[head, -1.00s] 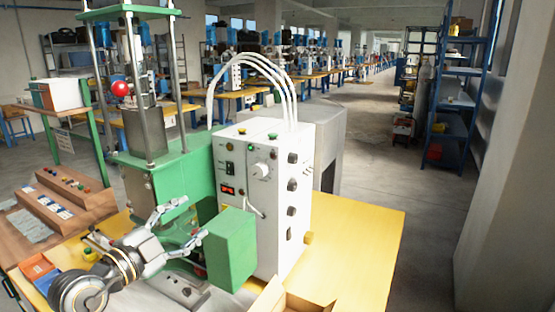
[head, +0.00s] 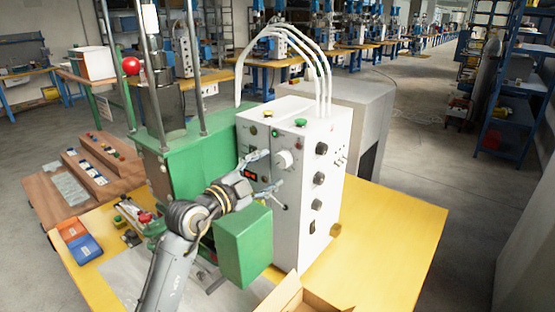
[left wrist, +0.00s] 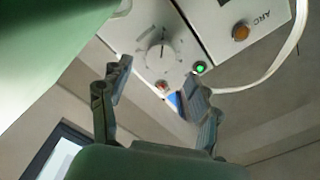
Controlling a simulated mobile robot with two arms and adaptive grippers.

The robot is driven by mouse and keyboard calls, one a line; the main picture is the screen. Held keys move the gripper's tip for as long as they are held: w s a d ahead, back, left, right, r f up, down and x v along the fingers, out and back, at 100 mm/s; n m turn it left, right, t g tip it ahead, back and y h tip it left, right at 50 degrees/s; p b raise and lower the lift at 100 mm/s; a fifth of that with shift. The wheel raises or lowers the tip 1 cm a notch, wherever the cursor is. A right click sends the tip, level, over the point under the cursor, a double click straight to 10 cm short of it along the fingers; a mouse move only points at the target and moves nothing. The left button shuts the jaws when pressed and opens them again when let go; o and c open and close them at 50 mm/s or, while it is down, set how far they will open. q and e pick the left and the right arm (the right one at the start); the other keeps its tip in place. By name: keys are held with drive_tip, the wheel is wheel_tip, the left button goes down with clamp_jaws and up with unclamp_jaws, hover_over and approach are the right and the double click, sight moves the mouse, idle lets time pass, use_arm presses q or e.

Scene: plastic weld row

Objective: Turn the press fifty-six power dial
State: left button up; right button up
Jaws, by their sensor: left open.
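The white control box (head: 297,220) of the press stands on the yellow table. Its power dial (head: 284,160) is a round white knob on the front face. In the left wrist view the dial (left wrist: 161,55) shows a dark pointer and scale marks around it. My left gripper (head: 272,172) is open and empty, its fingers reaching toward the front face just left of and below the dial. In the left wrist view my left gripper (left wrist: 158,77) has one finger on each side, with the dial ahead between them. I see no contact with the dial. My right gripper is not in view.
The green press body (head: 195,170) and a green block (head: 244,247) stand close to my left arm. A cardboard box (head: 300,297) sits at the front edge.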

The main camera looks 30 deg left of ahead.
sight(281, 162)
use_arm(q)
drive_tip(key=shift+w+d+p, duration=0.15)
drive_tip(key=shift+w+p, duration=0.2)
drive_tip(key=shift+w, duration=1.8)
drive_tip(key=c, duration=1.1)
